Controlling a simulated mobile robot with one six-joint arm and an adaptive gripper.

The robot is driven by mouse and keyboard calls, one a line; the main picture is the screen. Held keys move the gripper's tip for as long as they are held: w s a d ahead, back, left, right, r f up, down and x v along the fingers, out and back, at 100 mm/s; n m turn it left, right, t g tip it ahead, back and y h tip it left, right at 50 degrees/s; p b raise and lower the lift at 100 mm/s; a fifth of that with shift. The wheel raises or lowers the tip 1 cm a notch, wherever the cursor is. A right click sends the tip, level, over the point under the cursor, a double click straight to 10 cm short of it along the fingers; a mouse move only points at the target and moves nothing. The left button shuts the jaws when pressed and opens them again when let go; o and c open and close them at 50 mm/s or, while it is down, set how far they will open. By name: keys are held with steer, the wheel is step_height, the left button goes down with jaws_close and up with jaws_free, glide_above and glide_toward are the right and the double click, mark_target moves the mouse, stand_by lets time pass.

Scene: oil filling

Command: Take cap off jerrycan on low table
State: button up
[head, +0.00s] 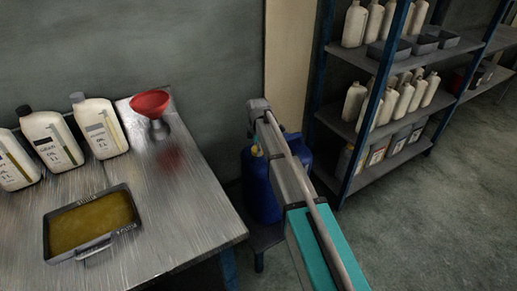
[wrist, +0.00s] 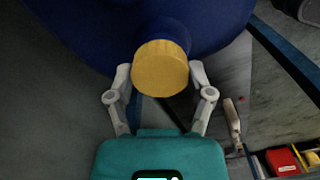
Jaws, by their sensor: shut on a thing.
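The blue jerrycan (head: 258,190) stands on the low table (head: 266,236), to the right of the metal workbench, partly hidden by my arm in the head view. It fills the top of the wrist view as a dark blue body (wrist: 215,22). Its yellow cap (wrist: 160,68) shows in the wrist view, at the end of the can's neck. My gripper (wrist: 160,75) has one finger on each side of the cap and is shut on it. The cap sits against the blue can. Whether it is still threaded on cannot be told. The fingertips are partly hidden behind the cap.
The metal workbench (head: 185,215) at left holds white oil bottles (head: 50,140), a red funnel (head: 150,103) and a tray of oil (head: 92,222). A blue-framed shelf (head: 345,125) with bottles stands at right. Floor is clear at lower right.

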steer(key=shift+w+r+p, duration=0.15)
steer(key=shift+r+p, duration=0.45)
steer(key=shift+r, duration=0.15)
steer(key=s+d+r+p, duration=0.4)
steer(key=s+r+p, duration=0.6)
steer(key=s, duration=0.3)
steer(key=shift+s+r+p, duration=0.35)
steer(key=shift+r+p, duration=0.05)
steer(key=shift+r, duration=0.05)
steer(key=shift+s, duration=0.1)
